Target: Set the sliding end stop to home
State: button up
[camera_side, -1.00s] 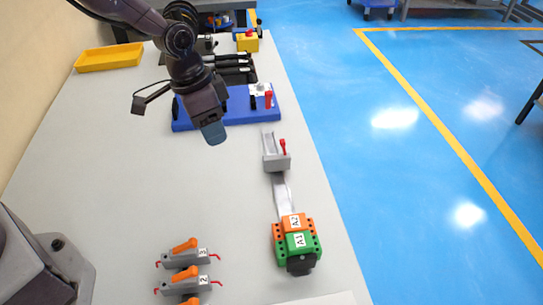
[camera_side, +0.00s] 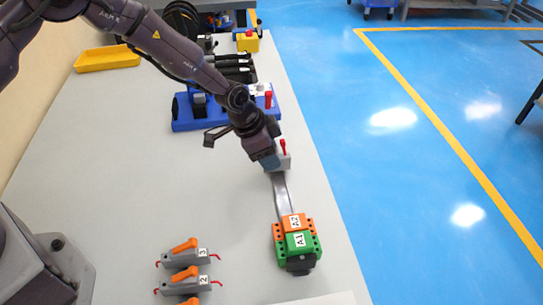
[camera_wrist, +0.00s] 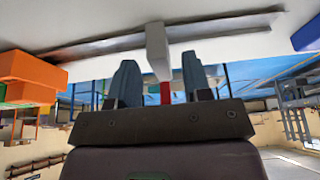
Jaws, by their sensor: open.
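The sliding end stop is a grey block (camera_side: 285,162) with a red lever (camera_side: 283,147), on a metal rail at the right side of the table. In the side view my gripper (camera_side: 271,161) is low at its left and hides part of it. In the wrist view the grey block (camera_wrist: 158,50) and its red lever (camera_wrist: 165,92) show between my two spread fingers (camera_wrist: 160,82). I cannot tell whether a finger touches it. The flat rail (camera_side: 282,192) runs from the stop to the orange A2 block (camera_side: 293,222) and green A1 block (camera_side: 299,243).
A blue base (camera_side: 190,123) with a red-handled part (camera_side: 268,99) stands behind my gripper. Several orange-handled clamps (camera_side: 186,256) lie at the front. A yellow tray (camera_side: 107,56) and a yellow box with a red button (camera_side: 248,41) are at the back. The table's middle is clear.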

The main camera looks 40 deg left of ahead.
jog(key=shift+x, duration=0.9)
jog(key=shift+c, duration=0.4)
grip_shut()
jog(key=s+d, duration=0.8)
jog(key=shift+s+d, duration=0.15)
jog(key=shift+o, duration=0.4)
grip_release()
